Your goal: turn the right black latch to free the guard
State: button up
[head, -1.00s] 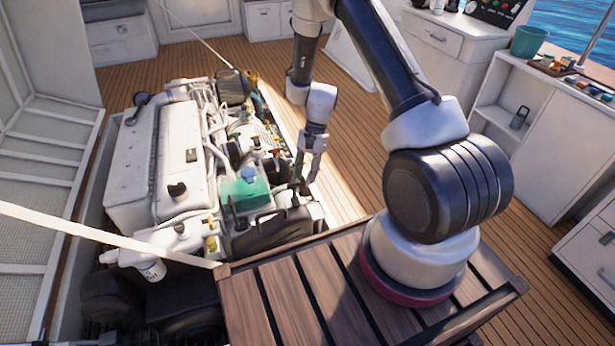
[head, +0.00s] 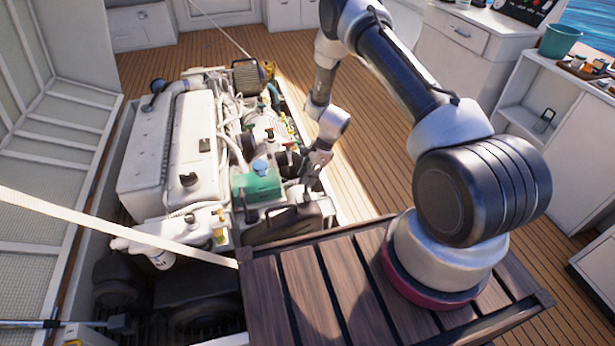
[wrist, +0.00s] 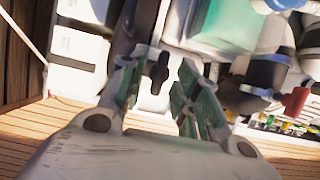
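In the wrist view a small black latch (wrist: 158,72) stands upright between the two fingers. My gripper (wrist: 157,82) is open around it, with visible space on both sides of the latch. In the head view my gripper (head: 308,170) is low at the right side of the engine, beside the teal translucent cover (head: 257,188). The latch cannot be made out there. Teal also shows at the top of the wrist view (wrist: 222,22); I cannot tell for sure which part is the guard.
The white engine (head: 165,150) sits in the open hatch. A dark box (head: 285,222) lies just in front of my gripper. A slatted wooden platform (head: 290,295) is nearer. A red-handled part (wrist: 296,100) stands right of the fingers. A pale strap (head: 120,228) crosses the left.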

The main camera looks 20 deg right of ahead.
jog(key=shift+a+f, duration=0.1)
jog(key=shift+f, duration=0.25)
grip_shut()
